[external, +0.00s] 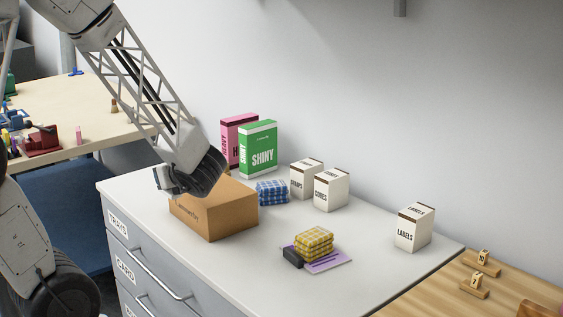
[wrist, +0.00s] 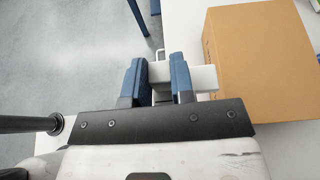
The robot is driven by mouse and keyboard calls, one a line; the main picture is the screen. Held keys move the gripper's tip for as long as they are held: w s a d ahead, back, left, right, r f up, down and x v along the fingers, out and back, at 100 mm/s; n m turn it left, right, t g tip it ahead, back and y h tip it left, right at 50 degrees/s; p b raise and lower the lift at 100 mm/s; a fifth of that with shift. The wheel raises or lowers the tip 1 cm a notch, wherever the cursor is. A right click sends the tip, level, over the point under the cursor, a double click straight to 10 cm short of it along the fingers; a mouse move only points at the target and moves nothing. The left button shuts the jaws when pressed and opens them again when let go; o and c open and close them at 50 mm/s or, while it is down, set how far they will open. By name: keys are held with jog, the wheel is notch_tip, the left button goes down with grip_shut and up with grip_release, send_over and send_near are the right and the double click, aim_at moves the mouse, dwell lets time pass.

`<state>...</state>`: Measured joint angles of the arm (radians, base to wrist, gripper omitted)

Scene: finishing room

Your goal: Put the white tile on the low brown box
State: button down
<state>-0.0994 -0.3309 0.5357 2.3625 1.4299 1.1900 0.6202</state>
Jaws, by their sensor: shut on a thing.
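The brown box (external: 214,212) sits on the white counter near its left front edge. It also shows at the right of the wrist view (wrist: 262,60). My gripper (external: 166,182) is at the box's left end in the external view, by the counter edge. In the wrist view my gripper (wrist: 157,74) has its blue fingers on either side of a white piece, which looks like the white tile (wrist: 205,79). The tile is left of the box there and partly hidden by the fingers. The tile's height over the box is hard to tell.
Pink and green cartons (external: 257,148) stand behind the box, with a blue checked stack (external: 272,192) beside it. White cartons (external: 331,190) stand farther right. A yellow checked stack (external: 314,240) lies on a purple piece (external: 328,262).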

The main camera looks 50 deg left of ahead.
jog(key=shift+w, duration=0.1)
dwell(0.3)
jog(key=w+a, duration=0.2)
jog(key=w, duration=0.2)
jog(key=w+a+f, duration=0.1)
jog(key=w+a, duration=0.1)
jog(key=w, duration=0.3)
jog(key=w+a, duration=0.3)
jog(key=w, duration=0.2)
jog(key=shift+f, duration=0.25)
jog(key=shift+f, duration=1.75)
jog(key=shift+f, duration=0.1)
jog(key=c, duration=1)
grip_release()
